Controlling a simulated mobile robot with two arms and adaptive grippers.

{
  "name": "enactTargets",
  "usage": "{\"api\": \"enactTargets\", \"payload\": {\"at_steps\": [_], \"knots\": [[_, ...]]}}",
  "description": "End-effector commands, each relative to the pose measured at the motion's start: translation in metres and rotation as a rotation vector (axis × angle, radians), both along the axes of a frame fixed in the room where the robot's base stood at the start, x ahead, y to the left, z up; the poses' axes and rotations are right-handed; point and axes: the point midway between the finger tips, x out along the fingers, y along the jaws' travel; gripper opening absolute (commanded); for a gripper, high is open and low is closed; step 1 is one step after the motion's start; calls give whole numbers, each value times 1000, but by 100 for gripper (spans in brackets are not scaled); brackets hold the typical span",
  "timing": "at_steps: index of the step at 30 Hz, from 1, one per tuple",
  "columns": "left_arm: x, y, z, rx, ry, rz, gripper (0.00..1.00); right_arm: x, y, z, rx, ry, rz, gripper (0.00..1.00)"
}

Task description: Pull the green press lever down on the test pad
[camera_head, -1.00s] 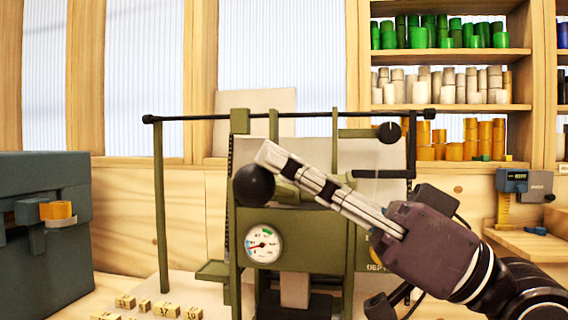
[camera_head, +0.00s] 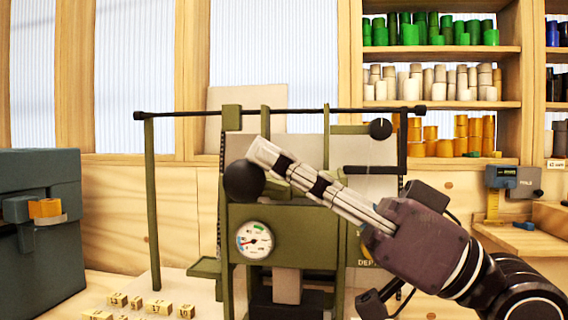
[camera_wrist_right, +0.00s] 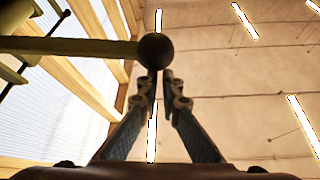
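The green press (camera_head: 300,222) stands on the test pad, with a round gauge (camera_head: 255,240) on its front. A large black ball knob (camera_head: 241,182) sits in front of its upper left part. In the right wrist view the knob (camera_wrist_right: 156,50) ends a straight lever bar (camera_wrist_right: 70,47) coming from the left. My right gripper (camera_head: 262,152) reaches in from the lower right, its tips at the knob's upper right. Its fingers are closed together with nothing between them. The wrist view shows the knob just beyond the tips; I cannot tell whether they touch. My left gripper is out of view.
A long dark rod (camera_head: 185,115) crosses above the press, with a green post (camera_head: 151,200) at its left. Small numbered blocks (camera_head: 156,307) lie at the front left. A blue-grey case (camera_head: 40,260) stands at far left. Shelves of rolls (camera_head: 440,90) are behind.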

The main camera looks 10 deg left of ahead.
Motion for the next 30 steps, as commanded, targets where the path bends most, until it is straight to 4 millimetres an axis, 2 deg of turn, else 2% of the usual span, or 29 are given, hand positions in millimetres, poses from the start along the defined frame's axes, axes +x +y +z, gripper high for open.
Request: {"api": "enactTargets", "payload": {"at_steps": [1, 5, 15, 21, 30], "knots": [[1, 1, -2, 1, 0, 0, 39, -1, 6, -14, -33, 14, 10, 0], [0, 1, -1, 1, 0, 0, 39, -1, -4, -19, -30, 16, 10, 0], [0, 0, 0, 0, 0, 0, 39, -6, -61, -42, -12, 10, 3, 0], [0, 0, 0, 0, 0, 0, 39, -8, -89, -52, -3, 5, 1, 0], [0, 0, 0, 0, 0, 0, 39, -11, -105, -58, -1, 0, 1, 0]]}}
